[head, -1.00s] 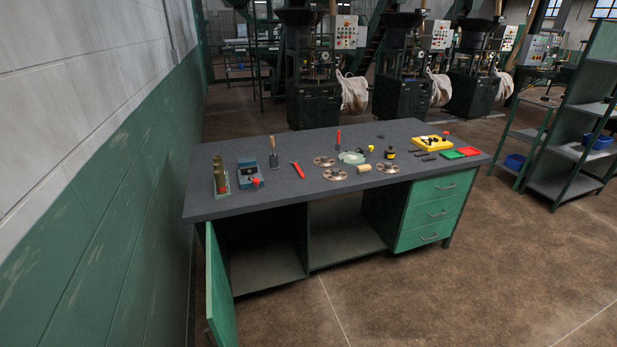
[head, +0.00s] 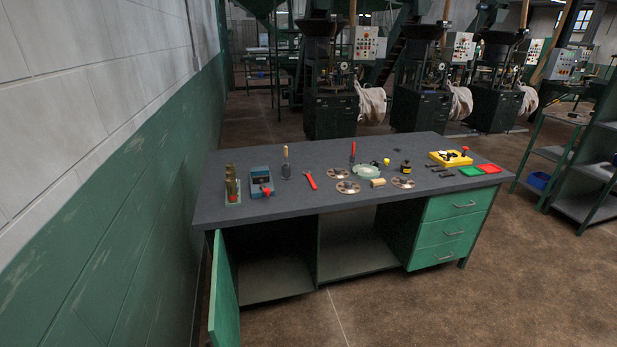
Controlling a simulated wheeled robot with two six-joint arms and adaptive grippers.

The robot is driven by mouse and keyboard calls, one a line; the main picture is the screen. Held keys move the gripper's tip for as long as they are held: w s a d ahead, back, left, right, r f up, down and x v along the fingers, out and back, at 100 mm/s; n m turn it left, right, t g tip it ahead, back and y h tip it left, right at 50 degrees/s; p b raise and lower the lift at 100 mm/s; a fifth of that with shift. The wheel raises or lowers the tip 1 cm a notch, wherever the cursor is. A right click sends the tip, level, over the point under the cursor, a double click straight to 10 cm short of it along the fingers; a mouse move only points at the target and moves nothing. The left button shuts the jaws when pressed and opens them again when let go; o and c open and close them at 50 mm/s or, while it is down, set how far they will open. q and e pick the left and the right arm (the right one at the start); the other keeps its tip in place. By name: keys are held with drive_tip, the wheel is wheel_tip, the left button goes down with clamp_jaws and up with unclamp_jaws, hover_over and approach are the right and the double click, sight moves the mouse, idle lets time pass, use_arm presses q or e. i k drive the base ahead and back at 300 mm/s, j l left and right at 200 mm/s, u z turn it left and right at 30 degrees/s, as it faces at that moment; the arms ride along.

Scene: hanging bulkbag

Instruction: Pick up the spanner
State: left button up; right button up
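A small tool with a red handle (head: 311,181) lies on the dark grey top of the workbench (head: 260,214), left of the middle; it looks like the spanner, but it is too small to be certain. Another red-handled tool (head: 352,151) stands or lies further back. Neither of my grippers shows in the head view, and nothing is seen touching the tools.
The bench also holds a blue device (head: 261,180), metal discs (head: 348,187), a yellow tray (head: 450,158) and green and red trays. A green cabinet door (head: 223,290) hangs open at the front left. A green wall stands left; floor in front is clear.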

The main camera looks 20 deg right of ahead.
sight(308, 175)
drive_tip(key=i+l+u, duration=0.25)
drive_tip(key=l, duration=0.95)
drive_tip(key=i+l+u, duration=0.3)
drive_tip(key=l, duration=0.9)
drive_tip(key=k+l+u, duration=0.1)
drive_tip(key=l+u, duration=0.15)
drive_tip(key=l, duration=0.95)
